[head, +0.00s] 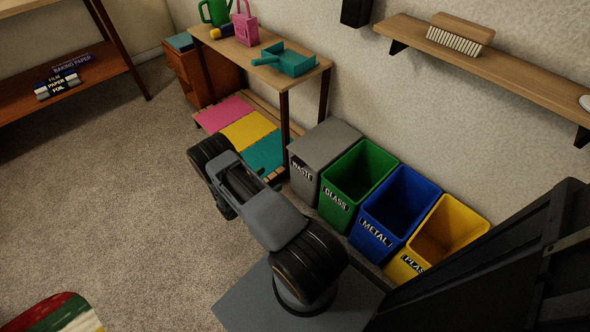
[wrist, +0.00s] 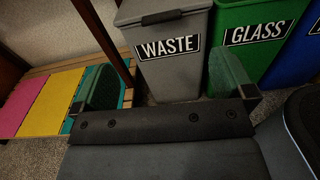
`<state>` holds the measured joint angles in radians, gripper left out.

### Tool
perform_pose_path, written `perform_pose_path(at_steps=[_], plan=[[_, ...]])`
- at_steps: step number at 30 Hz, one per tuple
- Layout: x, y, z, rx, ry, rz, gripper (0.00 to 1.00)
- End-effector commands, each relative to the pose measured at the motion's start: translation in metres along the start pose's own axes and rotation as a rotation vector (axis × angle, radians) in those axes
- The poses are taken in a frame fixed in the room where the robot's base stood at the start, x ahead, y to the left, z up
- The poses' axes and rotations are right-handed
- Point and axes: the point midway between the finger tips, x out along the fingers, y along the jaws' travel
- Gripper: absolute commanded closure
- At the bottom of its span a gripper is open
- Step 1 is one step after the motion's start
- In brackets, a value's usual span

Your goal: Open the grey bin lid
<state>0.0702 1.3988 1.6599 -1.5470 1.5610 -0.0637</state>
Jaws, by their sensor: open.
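The grey bin (head: 301,182) labelled WASTE stands against the wall, leftmost in the row of bins. Its grey lid (head: 325,142) lies flat and shut on top. In the wrist view the bin's front (wrist: 175,78) and the front edge of the lid (wrist: 160,8) show, with the rest of the lid cut off by the frame. My gripper (wrist: 166,82) is open and empty, its two fingers spread in front of the bin, apart from the lid. In the head view my arm hides the gripper.
Open green GLASS (head: 338,213), blue METAL (head: 372,242) and yellow (head: 402,270) bins stand to the right. A wooden table (head: 285,82) stands left, with coloured panels (head: 249,129) low beneath it. A wall shelf (head: 500,70) hangs above.

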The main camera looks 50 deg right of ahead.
Motion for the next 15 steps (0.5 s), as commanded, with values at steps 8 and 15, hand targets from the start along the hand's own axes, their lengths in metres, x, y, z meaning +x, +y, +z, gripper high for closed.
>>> perform_pose_path(at_steps=[8,15], plan=[[0.029,-0.002,-0.015,-0.02,-0.013,0.018,0.0],[0.076,-0.001,-0.015,-0.017,-0.012,0.017,0.0]])
